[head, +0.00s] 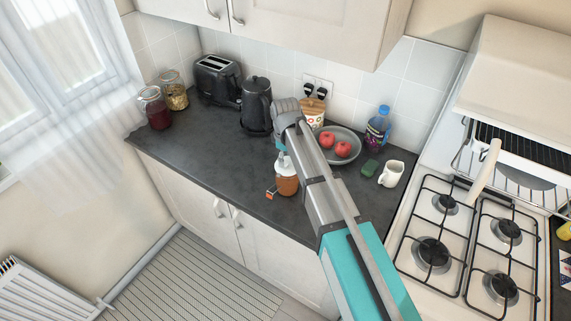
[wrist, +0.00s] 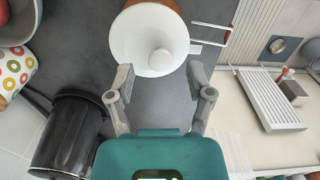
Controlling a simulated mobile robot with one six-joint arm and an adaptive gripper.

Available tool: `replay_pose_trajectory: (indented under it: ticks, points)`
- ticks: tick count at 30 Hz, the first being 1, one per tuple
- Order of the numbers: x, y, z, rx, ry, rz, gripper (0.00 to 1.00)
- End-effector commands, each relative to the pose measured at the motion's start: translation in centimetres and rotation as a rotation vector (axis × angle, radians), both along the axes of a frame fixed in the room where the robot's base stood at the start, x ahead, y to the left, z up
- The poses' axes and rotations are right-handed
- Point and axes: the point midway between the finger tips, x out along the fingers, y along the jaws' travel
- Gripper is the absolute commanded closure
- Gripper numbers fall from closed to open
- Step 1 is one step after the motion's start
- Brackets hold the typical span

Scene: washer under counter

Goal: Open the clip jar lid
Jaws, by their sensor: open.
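A brown jar with a white lid (head: 287,184) stands upright near the counter's front edge in the head view. A small orange-and-dark piece sticks out at its front left. In the wrist view its white lid (wrist: 142,42), with a round knob, looks seated on the brown body, and a wire loop (wrist: 212,34) stands out to the right. My gripper (wrist: 160,76) is open and empty, with its fingers spread at the near side of the lid. I cannot tell whether they touch it. My arm hides part of the gripper in the head view.
A black kettle (head: 257,105), toaster (head: 216,79) and two glass jars with wire clips, red (head: 158,114) and yellowish (head: 175,97), stand behind left. A grey plate (head: 351,157) with red apples, a bottle (head: 377,130) and a white jug (head: 391,174) are right. Counter left of the jar is clear.

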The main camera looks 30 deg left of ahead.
Motion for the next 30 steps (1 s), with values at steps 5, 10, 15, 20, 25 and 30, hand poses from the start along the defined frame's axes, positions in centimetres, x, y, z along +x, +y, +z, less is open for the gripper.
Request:
replay_pose_trajectory:
  ticks: [5,10,15,20,25,30]
  points:
    - [0.0,0.0,-1.07,0.0,0.0,0.0,0.32]
    - [0.0,0.0,-1.3,0.0,0.0,0.0,0.32]
    - [0.0,0.0,-1.28,0.0,0.0,0.0,0.32]
    - [-0.06,0.05,-1.27,0.0,0.0,0.001,0.34]
    - [-0.06,0.05,-1.27,0.0,0.0,0.001,0.66]
    - [-0.06,0.05,-1.27,0.0,0.0,0.001,0.97]
